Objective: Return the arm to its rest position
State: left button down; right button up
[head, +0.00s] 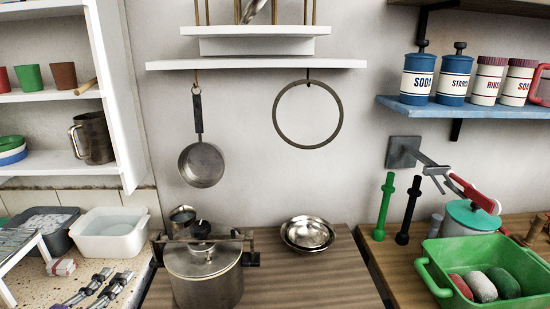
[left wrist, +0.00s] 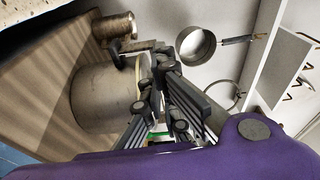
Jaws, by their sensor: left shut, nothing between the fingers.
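My left gripper (left wrist: 156,80) shows in the left wrist view, its dark ridged fingers drawn together with nothing between them. It is in front of the metal pot (left wrist: 98,95) in that view, and its fingers cover part of the pot's rim and lid. I cannot tell whether it touches the pot. A purple part of my arm fills the bottom of the wrist view. My right gripper does not show.
A hanging pan (head: 202,165) and ring (head: 336,116) are on the wall behind. Steel bowls (head: 307,234) stand right of the pot. A green tub (head: 480,265) is at the right, a white basin (head: 110,243) at the left. The wood between pot and tub is mostly clear.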

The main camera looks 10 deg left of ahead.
pick_arm(q)
jog(key=s+d+f+n+g+y+p, duration=0.1)
jog(key=s+f+n+g, duration=0.3)
jog(key=f, duration=0.5)
jog(key=s+d+f+n+g+p, duration=0.1)
jog(key=s+d+f+n, duration=0.1)
jog(key=s+f+n, duration=0.6)
jog(key=s+d+f+n+g+h+p, duration=0.1)
jog(key=s+d+f+n+g, duration=0.1)
jog(key=s+d+f, duration=0.4)
jog(key=s+d+f+n+g+h+p, duration=0.1)
jog(key=s+d+f, duration=0.5)
jog(key=d, duration=0.6)
jog(key=shift+d+f+n+g+p, duration=0.35)
jog(key=shift+f+n+g, duration=0.25)
jog(key=shift+f+n, duration=0.25)
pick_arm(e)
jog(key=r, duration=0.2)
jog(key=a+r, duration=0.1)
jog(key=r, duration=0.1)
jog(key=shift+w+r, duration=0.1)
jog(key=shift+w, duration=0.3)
pick_arm(q)
jog(key=shift+w, duration=0.1)
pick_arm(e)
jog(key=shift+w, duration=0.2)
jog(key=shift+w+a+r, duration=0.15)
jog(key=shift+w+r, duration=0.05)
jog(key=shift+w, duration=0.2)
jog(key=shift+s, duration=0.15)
